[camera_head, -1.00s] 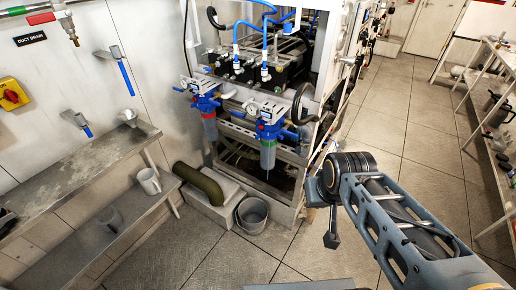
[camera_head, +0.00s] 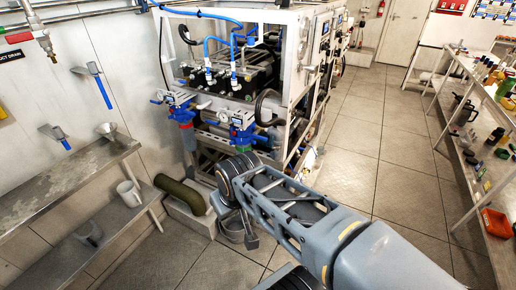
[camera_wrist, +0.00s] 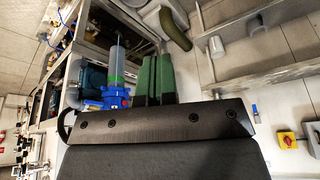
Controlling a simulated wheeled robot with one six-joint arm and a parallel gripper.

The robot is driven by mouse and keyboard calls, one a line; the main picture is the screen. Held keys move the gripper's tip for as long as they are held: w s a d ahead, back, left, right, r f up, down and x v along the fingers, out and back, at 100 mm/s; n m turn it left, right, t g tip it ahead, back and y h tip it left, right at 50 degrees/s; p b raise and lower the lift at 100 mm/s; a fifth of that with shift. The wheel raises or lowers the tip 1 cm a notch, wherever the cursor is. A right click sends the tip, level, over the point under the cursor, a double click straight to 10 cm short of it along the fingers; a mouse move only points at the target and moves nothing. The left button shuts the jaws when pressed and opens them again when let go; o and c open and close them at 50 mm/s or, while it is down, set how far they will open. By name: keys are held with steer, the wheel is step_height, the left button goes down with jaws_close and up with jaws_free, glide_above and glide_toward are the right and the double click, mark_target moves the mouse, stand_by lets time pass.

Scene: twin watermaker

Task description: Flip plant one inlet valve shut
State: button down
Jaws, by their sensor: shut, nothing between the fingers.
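No readable label marks the plant one inlet valve, so I cannot tell which handle it is. Two blue levers are on the left wall, an upper one (camera_head: 103,92) and a lower one (camera_head: 59,137). Two blue-headed filter housings, left (camera_head: 180,106) and right (camera_head: 241,130), stand at the front of the watermaker frame (camera_head: 290,22). In the wrist view my gripper (camera_wrist: 157,62) has its green fingers shut together and empty. They are beside a clear filter bowl with a green ring (camera_wrist: 117,62) and blue head (camera_wrist: 114,98). Contact is not visible.
Metal shelves (camera_head: 70,178) holding mugs run along the left wall. A green hose (camera_head: 180,193) lies near the frame's foot. A loaded rack (camera_head: 470,165) stands at the right, with open tiled floor (camera_head: 380,150) between.

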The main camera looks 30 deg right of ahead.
steer(key=w+d+f+n+g+h+b, duration=0.2)
steer(key=w+d+f+n+h+b, duration=0.15)
steer(key=d+f+h+b, duration=0.5)
steer(key=w+d+f+n+g+h+b, duration=0.2)
steer(key=d+f+n+h+b, duration=0.35)
steer(key=d+b, duration=0.6)
steer(key=w+f+n+t+h+b, duration=0.3)
steer(key=w+n+t+h+b, duration=0.2)
steer(key=w+n+t+b, duration=0.1)
steer(key=w+a+f+n+t+h+b, duration=0.1)
steer(key=w+f+n+t+h+b, duration=0.1)
steer(key=w+n+t+h+b, duration=0.2)
steer(key=w+n+t+b, duration=0.2)
steer(key=w+n+b, duration=0.2)
steer(key=w+b, duration=0.1)
steer(key=shift+w+f+n+t+h+b, duration=0.3)
steer(key=shift+f+n+t+h+b, duration=0.1)
steer(key=shift+b, duration=0.25)
steer(key=s+a+r+b+x, duration=0.1)
steer(key=a+r+b+x, duration=0.1)
steer(key=x, duration=1)
steer(key=shift+w+d+r, duration=0.2)
steer(key=shift+d+r, duration=0.15)
